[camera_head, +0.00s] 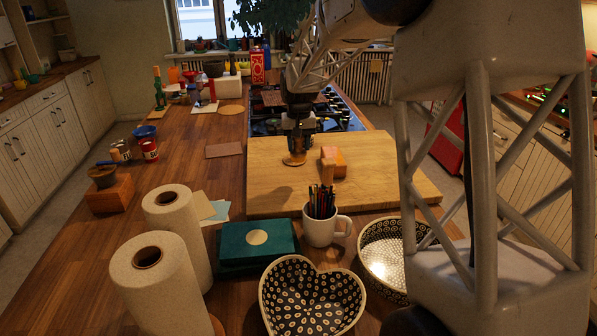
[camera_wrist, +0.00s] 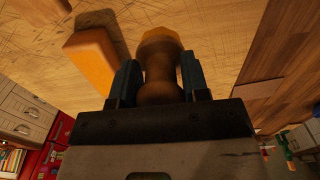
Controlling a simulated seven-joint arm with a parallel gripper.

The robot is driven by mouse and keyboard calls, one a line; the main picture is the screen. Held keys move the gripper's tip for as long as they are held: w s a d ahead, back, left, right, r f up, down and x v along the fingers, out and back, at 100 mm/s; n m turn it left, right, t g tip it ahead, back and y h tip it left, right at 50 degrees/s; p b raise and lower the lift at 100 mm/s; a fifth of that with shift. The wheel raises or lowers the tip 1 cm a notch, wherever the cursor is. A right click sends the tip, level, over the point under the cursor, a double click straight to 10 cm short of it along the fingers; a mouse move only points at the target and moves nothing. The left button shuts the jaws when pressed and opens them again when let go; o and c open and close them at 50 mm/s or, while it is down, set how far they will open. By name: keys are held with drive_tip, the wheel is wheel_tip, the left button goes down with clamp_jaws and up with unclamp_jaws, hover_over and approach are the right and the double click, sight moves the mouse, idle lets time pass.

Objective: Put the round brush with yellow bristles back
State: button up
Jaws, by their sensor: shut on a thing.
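My gripper (camera_head: 299,146) is low over the wooden board and also shows in the wrist view (camera_wrist: 158,78). It is shut on a round wooden brush (camera_head: 294,158), whose turned brown handle sits between the dark fingers in the wrist view (camera_wrist: 160,72). The yellowish-orange round end of the brush points away from the wrist camera. The bristles cannot be made out clearly. Whether the brush touches the board cannot be told.
The wooden board (camera_head: 275,193) lies on the brown counter. An orange-brown block (camera_head: 338,163) stands on it just right of the brush, also in the wrist view (camera_wrist: 92,58). A white mug (camera_head: 321,231) of pencils stands in front. The board's left part is clear.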

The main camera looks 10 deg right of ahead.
sight(299, 151)
drive_tip(key=shift+f, duration=2.2)
drive_tip(key=shift+f, duration=0.1)
drive_tip(key=shift+f, duration=1.8)
drive_tip(key=shift+f, duration=0.1)
drive_tip(key=o, duration=0.8)
drive_tip(key=shift+o, duration=0.2)
wheel_tip(299, 151, up, 12)
drive_tip(key=shift+r, duration=0.1)
